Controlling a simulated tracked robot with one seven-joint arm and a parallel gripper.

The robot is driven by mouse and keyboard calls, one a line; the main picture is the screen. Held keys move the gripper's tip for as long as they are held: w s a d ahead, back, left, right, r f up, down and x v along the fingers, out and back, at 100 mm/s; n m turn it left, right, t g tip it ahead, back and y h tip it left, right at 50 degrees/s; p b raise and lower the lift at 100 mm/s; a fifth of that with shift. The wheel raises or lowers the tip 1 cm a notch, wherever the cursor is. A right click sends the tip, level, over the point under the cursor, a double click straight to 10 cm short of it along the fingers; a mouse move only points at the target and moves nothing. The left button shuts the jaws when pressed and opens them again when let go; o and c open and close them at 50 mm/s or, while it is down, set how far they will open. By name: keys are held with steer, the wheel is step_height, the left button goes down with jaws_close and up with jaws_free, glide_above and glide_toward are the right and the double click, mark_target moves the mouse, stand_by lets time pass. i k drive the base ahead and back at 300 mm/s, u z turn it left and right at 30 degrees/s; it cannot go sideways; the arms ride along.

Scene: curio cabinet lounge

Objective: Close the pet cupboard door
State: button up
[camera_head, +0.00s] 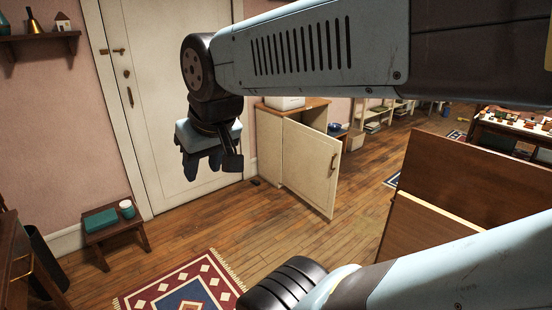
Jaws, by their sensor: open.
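The pet cupboard (268,142) is a small cream cabinet with a wooden top, standing beside the wall right of the white room door. Its cream door (309,168) is swung open toward the right front, with a handle (334,160) near its free edge. The inside of the cupboard is mostly hidden behind the open door. My gripper (203,172) hangs pointing down to the left of the cupboard, apart from the door. It is open and I see nothing in it.
A small stool (115,229) with a teal box stands at left by the wall. A patterned rug (180,290) lies in front. Wooden panels (455,190) stand at right. The wooden floor (262,222) before the cupboard is clear.

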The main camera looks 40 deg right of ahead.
mark_target(312, 158)
steer(key=u, duration=0.05)
steer(key=i, duration=1.85)
steer(key=z, duration=2.25)
steer(key=i, duration=0.6)
steer(key=u, duration=0.25)
steer(key=k, duration=0.6)
steer(key=z, duration=0.15)
